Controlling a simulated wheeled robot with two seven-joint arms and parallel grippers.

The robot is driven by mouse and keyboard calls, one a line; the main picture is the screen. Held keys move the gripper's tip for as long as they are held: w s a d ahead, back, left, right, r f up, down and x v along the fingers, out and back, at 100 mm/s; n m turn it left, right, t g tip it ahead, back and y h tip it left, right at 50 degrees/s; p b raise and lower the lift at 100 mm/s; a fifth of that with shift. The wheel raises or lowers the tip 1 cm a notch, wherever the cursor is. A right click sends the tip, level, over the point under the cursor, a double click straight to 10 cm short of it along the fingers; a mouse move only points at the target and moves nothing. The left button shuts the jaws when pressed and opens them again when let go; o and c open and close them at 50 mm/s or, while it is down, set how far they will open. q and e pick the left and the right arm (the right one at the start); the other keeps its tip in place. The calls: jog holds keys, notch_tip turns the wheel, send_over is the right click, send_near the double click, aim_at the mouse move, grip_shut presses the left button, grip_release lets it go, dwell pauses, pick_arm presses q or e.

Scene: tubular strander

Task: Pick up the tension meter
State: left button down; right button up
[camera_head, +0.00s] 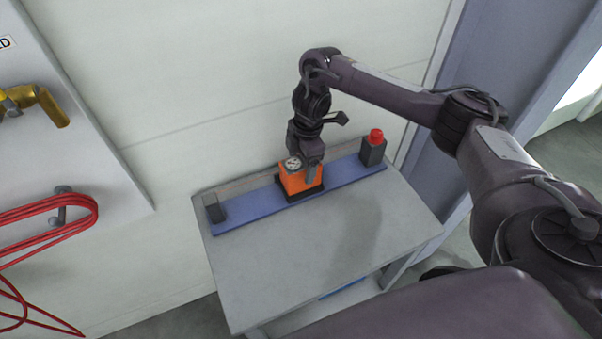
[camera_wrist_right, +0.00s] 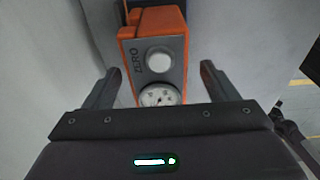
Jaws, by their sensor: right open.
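The tension meter (camera_head: 297,180) is an orange box with a round dial on top. It sits in a dark holder on a blue strip along the back of a small grey table (camera_head: 330,240). My right gripper (camera_head: 310,170) is over the meter, pointing down. In the right wrist view the orange meter (camera_wrist_right: 155,55) shows a grey face with a white knob, the word ZERO and a dial. The open fingers of my right gripper (camera_wrist_right: 156,85) stand on either side of it, with gaps between. My left gripper is out of view.
A dark block with a red button (camera_head: 374,148) stands at the strip's right end, a small dark block (camera_head: 215,208) at its left end. The wall is close behind. Red cable (camera_head: 50,215) hangs at left. The table's front is clear.

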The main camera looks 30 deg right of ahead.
notch_tip(320, 180, down, 3)
jog(key=shift+a+f, duration=0.1)
jog(key=shift+a, duration=0.05)
jog(key=shift+w+f, duration=0.15)
jog(key=shift+f, duration=0.2)
jog(key=shift+c, duration=0.9)
jog(key=c, duration=0.9)
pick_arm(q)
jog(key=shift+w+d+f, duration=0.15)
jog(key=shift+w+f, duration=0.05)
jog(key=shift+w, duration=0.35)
pick_arm(e)
jog(key=c, duration=0.4)
jog(key=shift+r, duration=0.1)
